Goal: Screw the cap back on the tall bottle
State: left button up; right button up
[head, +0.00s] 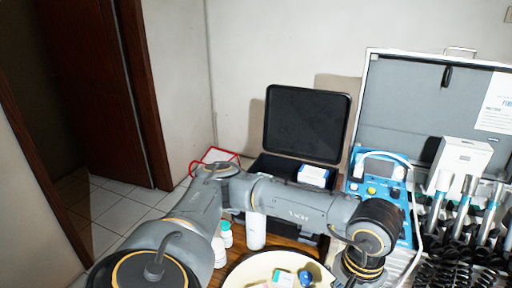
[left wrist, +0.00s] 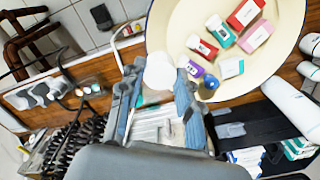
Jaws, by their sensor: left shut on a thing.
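The tall white bottle (head: 256,232) stands on the wooden table behind the bowl in the head view. My left arm crosses in front of its top, so I cannot tell whether it is capped there. A long white bottle (left wrist: 290,106) shows at the right in the left wrist view and may be the same one. My left gripper (left wrist: 160,92) is shut on a rounded white thing (left wrist: 160,70), which looks like the cap. It is held beside the bowl, apart from the bottles. In the head view the fingertips are cut off below. My right gripper is not in view.
A cream bowl (head: 242,271) holds several small boxes. A teal-capped bottle (head: 225,233) and another white bottle (head: 219,252) stand left of the tall one. An open black case (head: 305,122) is behind. A blue dental unit (head: 381,190) and handpieces with coiled hoses crowd the right.

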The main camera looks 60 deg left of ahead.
aim_at(255, 222)
jog(key=l+u, duration=0.1)
jog(key=u, duration=0.35)
jog(key=l+u, duration=0.1)
jog(key=u, duration=0.3)
jog(key=l+u, duration=0.1)
jog(key=u, duration=0.35)
jog(key=k+u, duration=0.1)
jog(key=u, duration=0.35)
